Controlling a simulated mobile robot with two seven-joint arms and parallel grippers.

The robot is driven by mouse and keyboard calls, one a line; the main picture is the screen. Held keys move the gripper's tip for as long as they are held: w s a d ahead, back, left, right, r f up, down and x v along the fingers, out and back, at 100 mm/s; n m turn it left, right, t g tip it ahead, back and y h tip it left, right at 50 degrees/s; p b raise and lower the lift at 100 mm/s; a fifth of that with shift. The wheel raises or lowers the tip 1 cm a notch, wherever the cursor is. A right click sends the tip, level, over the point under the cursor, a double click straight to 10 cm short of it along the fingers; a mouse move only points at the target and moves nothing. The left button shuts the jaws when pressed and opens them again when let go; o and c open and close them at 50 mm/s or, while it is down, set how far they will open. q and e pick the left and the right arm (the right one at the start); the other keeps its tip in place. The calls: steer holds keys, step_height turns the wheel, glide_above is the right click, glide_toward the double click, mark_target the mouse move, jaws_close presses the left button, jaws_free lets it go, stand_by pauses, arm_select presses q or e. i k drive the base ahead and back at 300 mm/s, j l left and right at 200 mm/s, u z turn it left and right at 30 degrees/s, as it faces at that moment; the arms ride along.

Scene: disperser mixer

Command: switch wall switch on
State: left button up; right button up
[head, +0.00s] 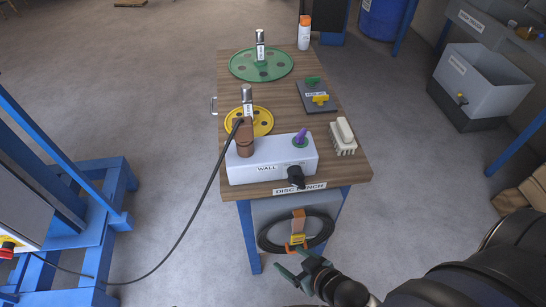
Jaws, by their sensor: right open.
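A white box labelled WALL (272,161) sits at the front of the disc bench (305,98). A black knob (296,175) sticks out of its front face at the right. I cannot tell from the picture whether the switch is on or off. My right gripper (294,264) is open and empty, low in front of the bench, below and apart from the box. My left gripper is out of view.
On the bench are a green disc (240,66), a yellow disc (262,128), a grey plate (314,105) and a pale ribbed block (343,142). A coiled black cable (270,238) hangs on the bench front near my right gripper. The plug's cable (196,220) runs to the blue frame (105,205) at left.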

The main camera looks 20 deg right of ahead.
mark_target(296, 179)
steer(key=z, duration=1)
